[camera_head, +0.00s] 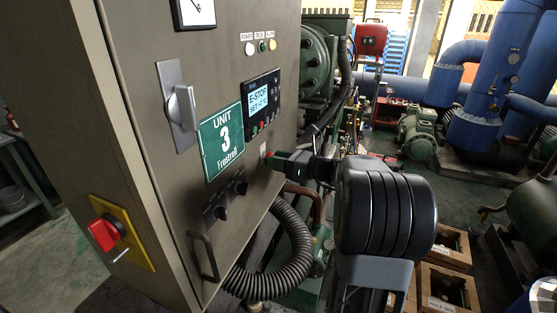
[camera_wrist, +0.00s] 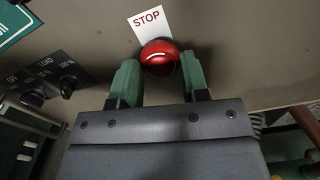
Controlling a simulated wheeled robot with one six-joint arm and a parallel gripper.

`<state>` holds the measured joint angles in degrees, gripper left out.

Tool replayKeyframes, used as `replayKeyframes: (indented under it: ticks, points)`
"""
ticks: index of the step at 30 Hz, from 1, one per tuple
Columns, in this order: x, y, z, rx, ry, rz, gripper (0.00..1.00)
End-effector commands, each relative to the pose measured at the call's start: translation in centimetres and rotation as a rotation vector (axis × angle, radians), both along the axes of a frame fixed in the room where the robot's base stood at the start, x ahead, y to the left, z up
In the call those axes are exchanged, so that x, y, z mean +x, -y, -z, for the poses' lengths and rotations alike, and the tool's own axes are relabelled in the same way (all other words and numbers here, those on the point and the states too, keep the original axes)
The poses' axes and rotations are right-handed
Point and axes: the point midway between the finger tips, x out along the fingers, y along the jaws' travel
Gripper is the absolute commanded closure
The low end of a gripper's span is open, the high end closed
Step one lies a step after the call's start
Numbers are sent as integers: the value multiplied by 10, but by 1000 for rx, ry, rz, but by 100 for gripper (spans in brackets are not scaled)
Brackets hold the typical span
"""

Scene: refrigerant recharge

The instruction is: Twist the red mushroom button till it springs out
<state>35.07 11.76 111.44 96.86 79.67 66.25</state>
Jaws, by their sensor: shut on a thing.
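The red mushroom button (camera_wrist: 159,56) shows in the wrist view, with a white arrow mark on its face. It sits on the grey-brown panel just below a white STOP label (camera_wrist: 149,22). My gripper (camera_wrist: 160,66) has its two green fingers on either side of the button and is shut on it. In the head view my gripper (camera_head: 283,160) reaches the panel from the right; only a speck of red shows there. The finger contacts are partly hidden.
The cabinet's display (camera_head: 263,101) reads E-STOP. A green UNIT 3 plate (camera_head: 223,142), two black knobs (camera_head: 239,187) and a handle (camera_head: 204,257) are left of my gripper. A red rotary switch (camera_head: 106,233) is on the side face. A ribbed hose (camera_head: 287,258) hangs below.

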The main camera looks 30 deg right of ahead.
Motion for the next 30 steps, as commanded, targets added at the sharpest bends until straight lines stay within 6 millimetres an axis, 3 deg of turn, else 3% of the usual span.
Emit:
replayKeyframes:
  ticks: [30]
  points:
    - [0,0,1,115,-107,1,83]
